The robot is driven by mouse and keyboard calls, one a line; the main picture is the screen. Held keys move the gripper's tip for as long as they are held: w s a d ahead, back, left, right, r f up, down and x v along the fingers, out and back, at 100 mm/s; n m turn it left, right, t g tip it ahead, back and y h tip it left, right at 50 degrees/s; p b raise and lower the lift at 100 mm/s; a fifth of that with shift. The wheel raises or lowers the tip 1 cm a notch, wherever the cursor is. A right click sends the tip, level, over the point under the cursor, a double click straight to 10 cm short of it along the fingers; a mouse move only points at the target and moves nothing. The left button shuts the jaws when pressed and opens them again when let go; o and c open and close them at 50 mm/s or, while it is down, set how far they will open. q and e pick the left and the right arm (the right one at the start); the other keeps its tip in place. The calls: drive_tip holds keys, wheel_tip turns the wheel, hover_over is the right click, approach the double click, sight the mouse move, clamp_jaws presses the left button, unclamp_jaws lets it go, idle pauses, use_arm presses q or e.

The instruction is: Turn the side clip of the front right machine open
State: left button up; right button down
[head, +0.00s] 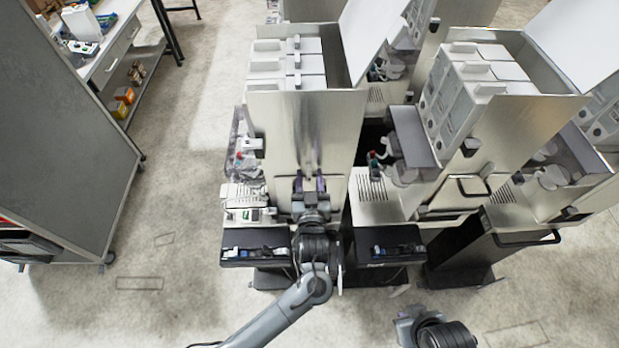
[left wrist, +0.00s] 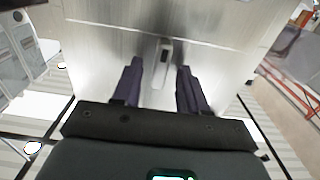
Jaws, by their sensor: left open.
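A steel-sided machine (head: 300,125) stands upright ahead of me, its side panel facing me and its lid raised. My left gripper (head: 311,184) is low at this panel. In the left wrist view, a small pale side clip (left wrist: 163,52) with a dark slot sits on the steel panel. The open fingers of my left gripper (left wrist: 158,85) are on either side of the clip's line, with the clip just beyond the tips and no visible contact. In the head view the gripper hides the clip. Part of my right gripper (head: 410,325) shows at the bottom; its fingers are not visible.
Another machine (head: 470,105) with white canisters and a raised lid stands to the right. Dark trays (head: 255,246) lie low on both sides of my left arm. A grey cabinet (head: 60,130) is at the left. The floor between is free.

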use_arm(q)
drive_tip(key=shift+c, duration=0.4)
clamp_jaws()
drive_tip(key=m, duration=0.4)
drive_tip(key=shift+a, duration=0.2)
drive_tip(key=m, duration=0.5)
drive_tip(key=shift+a+r, duration=0.2)
drive_tip(key=m, duration=0.4)
drive_tip(key=shift+a+r+m, duration=0.1)
drive_tip(key=shift+r+m, duration=0.1)
drive_tip(key=shift+m, duration=0.2)
drive_tip(key=shift+r+m, duration=0.15)
drive_tip(key=shift+m, duration=1.85)
